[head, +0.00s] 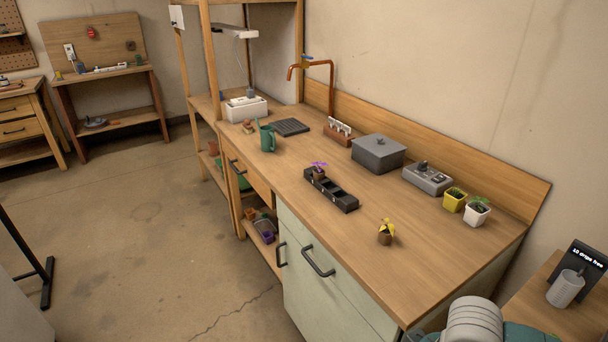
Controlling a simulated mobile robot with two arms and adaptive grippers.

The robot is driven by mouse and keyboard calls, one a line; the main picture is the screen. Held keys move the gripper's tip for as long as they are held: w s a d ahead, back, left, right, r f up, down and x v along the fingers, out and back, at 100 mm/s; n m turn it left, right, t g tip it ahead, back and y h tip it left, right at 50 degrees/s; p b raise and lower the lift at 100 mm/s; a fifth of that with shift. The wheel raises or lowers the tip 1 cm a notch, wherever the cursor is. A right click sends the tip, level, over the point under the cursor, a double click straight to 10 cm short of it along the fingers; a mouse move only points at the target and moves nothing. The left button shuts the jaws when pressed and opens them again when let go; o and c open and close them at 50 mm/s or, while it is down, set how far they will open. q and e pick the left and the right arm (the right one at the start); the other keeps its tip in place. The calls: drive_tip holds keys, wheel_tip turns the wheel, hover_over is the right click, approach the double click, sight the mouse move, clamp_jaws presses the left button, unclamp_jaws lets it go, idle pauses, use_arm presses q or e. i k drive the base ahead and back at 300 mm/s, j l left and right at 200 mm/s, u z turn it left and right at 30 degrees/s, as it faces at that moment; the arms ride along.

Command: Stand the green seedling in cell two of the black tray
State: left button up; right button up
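The black tray (345,201) lies on the wooden counter, a narrow row of cells. A small pot with a purple plant (319,171) stands in its far-left end cell; the cells nearer me look empty. A yellow seedling (386,231) in a brown pot stands on the counter right of the tray. Green plants show in a yellow pot (453,202) and in a white pot (477,214) near the back right; I cannot tell whether either is the green seedling. Neither gripper is in view.
A grey lidded box (378,154) and a grey device (427,179) stand along the back. A green watering can (266,138), a dark ribbed tray (290,127) and a copper tap (331,88) are at the far left. The front middle of the counter is clear.

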sight(329, 191)
drive_tip(key=i+j, duration=0.5)
drive_tip(key=j, duration=0.15)
drive_tip(key=i+j, duration=1.05)
drive_tip(key=j, duration=0.2)
